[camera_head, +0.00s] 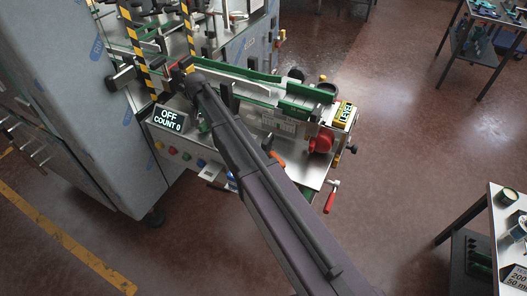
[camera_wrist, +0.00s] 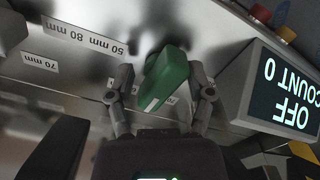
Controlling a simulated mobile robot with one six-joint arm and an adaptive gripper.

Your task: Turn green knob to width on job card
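The green knob (camera_wrist: 168,76) is in the middle of the wrist view, on a grey metal panel (camera_wrist: 75,85). A white mark shows on its near end. My gripper (camera_wrist: 161,80) is open, with one finger on each side of the knob; a gap shows at the left finger, and the right finger is close to it. Upside-down labels read 50 mm (camera_wrist: 113,47), 80 mm (camera_wrist: 76,32) and 70 mm (camera_wrist: 40,61); another is partly hidden by the knob. A card (camera_head: 515,276) at the head view's lower right partly reads "200" and "50 m", cut off by the edge.
The display box (camera_head: 168,119) reads OFF, COUNT 0; it stands close right of my gripper in the wrist view (camera_wrist: 278,88). A red knob (camera_head: 321,140) and a red-handled crank (camera_head: 330,197) are at the machine's right end. Open floor (camera_head: 400,150) lies to the right.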

